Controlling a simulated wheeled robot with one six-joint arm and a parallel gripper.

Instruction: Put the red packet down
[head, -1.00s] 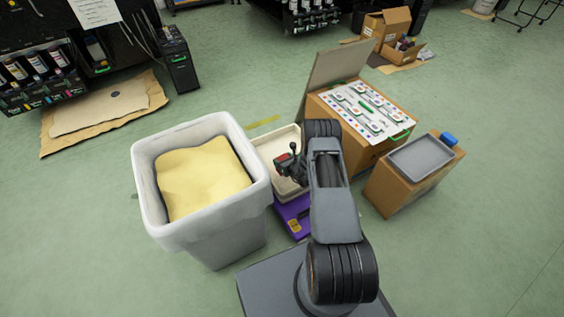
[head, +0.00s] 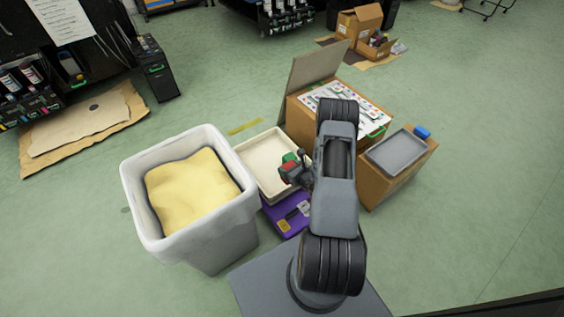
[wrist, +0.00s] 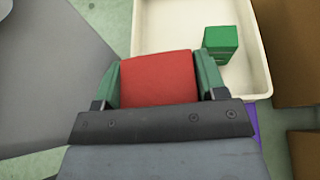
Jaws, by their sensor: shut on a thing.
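The red packet (wrist: 158,78) is clamped between the green fingertips of my gripper (wrist: 160,74) in the wrist view. In the head view the packet (head: 289,169) and my gripper (head: 299,173) show at the right side of a cream tray (head: 262,157). A green block (wrist: 220,43) lies inside the tray, apart from the packet.
A white bin (head: 215,238) with yellow contents (head: 190,188) stands left of the tray. A purple box (head: 272,213) is at the tray's near side. A carton (head: 298,119) with a white panel and a carton (head: 402,178) with a grey tray (head: 396,152) stand right. Open floor lies behind the bin.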

